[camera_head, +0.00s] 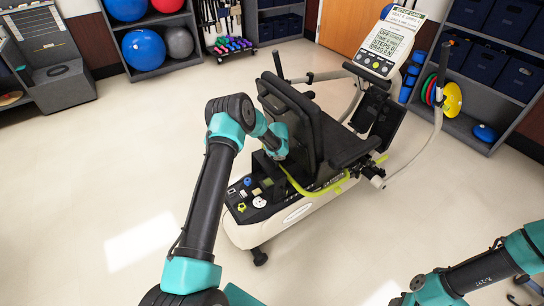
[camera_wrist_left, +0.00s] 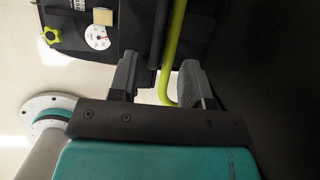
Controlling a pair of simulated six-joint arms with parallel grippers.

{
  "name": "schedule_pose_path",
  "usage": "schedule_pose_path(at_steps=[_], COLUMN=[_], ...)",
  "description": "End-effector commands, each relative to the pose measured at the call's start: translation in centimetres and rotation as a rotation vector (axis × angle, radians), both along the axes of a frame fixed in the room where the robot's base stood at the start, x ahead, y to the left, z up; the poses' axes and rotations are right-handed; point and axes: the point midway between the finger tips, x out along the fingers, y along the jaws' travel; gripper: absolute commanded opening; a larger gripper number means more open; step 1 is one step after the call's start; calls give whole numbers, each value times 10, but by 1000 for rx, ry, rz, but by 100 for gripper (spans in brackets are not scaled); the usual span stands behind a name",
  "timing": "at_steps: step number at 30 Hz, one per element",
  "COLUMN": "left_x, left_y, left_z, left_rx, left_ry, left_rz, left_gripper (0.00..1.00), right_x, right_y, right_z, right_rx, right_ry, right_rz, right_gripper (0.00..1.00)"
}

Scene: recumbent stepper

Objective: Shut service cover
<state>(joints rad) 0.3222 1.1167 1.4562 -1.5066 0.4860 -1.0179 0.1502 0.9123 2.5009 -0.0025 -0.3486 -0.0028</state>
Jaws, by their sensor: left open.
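The stepper's open service bay (camera_head: 258,197) sits at the rear of its cream base in the head view. It holds a white dial, a yellow knob and other small parts, and part of it shows in the left wrist view (camera_wrist_left: 110,14). A dark upright piece (camera_head: 264,166) stands at its far edge; I cannot tell whether it is the service cover or part of my gripper. My left gripper (camera_wrist_left: 158,68) is open near the seat, with a yellow-green bar (camera_wrist_left: 173,45) showing between its fingers. I see no contact clearly. My right gripper is out of view.
The black seat back (camera_head: 300,120) rises close to my left wrist. The yellow-green rail (camera_head: 318,190) runs along the seat's underside. The console (camera_head: 385,50) and handle arms are farther off. Shelves with balls line the wall. The floor (camera_head: 110,160) left of the stepper is clear.

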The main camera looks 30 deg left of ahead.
Motion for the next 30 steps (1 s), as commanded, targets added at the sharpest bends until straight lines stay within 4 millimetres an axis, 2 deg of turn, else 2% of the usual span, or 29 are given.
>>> schedule_pose_path(at_steps=[9, 15, 26, 30], left_x=[13, 19, 20, 20], left_y=[13, 19, 20, 20], left_z=[-45, -61, -65, -65], left_rx=[-1, -1, 0, 0], left_ry=[-1, -1, -1, -1], left_rz=[1, 1, 0, 0], left_gripper=[44, 44, 44, 33], right_x=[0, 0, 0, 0], right_y=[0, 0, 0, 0], right_z=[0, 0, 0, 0], right_rx=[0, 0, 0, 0], right_ry=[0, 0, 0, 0], right_rz=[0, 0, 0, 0], right_gripper=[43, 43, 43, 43])
